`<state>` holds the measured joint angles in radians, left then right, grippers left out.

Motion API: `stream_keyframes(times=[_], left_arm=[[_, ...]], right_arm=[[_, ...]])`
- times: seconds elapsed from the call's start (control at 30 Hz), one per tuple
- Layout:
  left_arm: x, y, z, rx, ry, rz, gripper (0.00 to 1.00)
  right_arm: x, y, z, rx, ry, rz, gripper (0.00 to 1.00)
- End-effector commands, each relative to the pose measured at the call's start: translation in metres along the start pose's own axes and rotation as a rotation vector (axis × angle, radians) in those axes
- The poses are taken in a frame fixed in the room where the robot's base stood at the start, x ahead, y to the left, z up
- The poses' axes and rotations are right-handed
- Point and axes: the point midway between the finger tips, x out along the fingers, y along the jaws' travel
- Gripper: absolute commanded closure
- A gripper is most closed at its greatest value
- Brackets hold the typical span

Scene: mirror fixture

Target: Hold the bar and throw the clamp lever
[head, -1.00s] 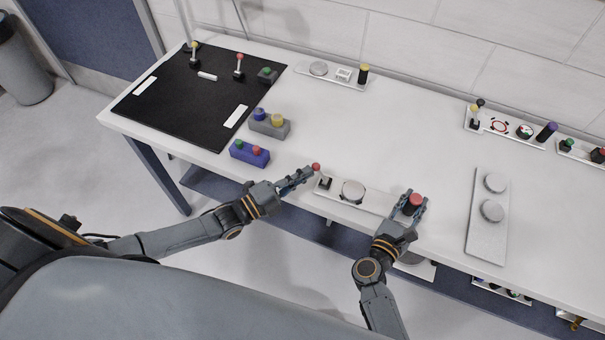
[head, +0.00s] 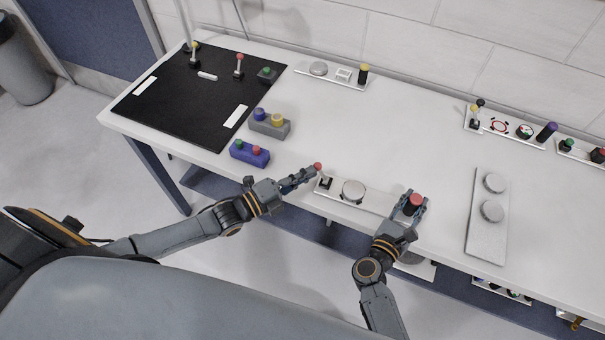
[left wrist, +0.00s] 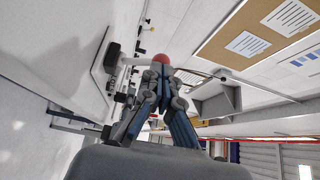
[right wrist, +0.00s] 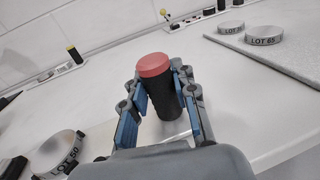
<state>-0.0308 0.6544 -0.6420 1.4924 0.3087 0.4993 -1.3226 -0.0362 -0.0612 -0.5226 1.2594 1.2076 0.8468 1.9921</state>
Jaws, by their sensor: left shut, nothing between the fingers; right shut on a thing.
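The bar (head: 413,204) is a black upright cylinder with a red top at the right end of a white plate on the table's front edge. My right gripper (head: 412,206) is shut around it; the right wrist view shows the bar (right wrist: 165,85) between the blue finger pads. The clamp lever (head: 318,167) has a red ball end and a black base (head: 325,183) at the plate's left end. My left gripper (head: 312,172) is shut and empty, its tips right at the ball. In the left wrist view the red ball (left wrist: 161,59) shows just beyond the fingertips; contact is unclear.
A round silver disc labelled LOT 50 (right wrist: 58,152) sits on the plate between lever and bar. A blue two-button box (head: 249,153) and a grey one (head: 270,124) stand left. A plate with two discs (head: 487,240) lies right. The table middle is clear.

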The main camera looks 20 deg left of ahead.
Motion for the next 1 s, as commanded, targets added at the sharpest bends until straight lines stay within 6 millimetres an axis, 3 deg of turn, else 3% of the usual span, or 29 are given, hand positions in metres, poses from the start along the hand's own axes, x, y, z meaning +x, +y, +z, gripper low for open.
stream_keyframes(times=[0.73,1.0], left_arm=[[0.025,-0.018,-0.033,0.519,0.001,0.36,1.0],[0.028,-0.015,-0.04,0.554,-0.003,0.39,1.0]], right_arm=[[0.0,0.001,0.001,0.0,-0.001,0.002,1.0],[0.0,0.001,0.001,0.0,-0.001,0.002,1.0]])
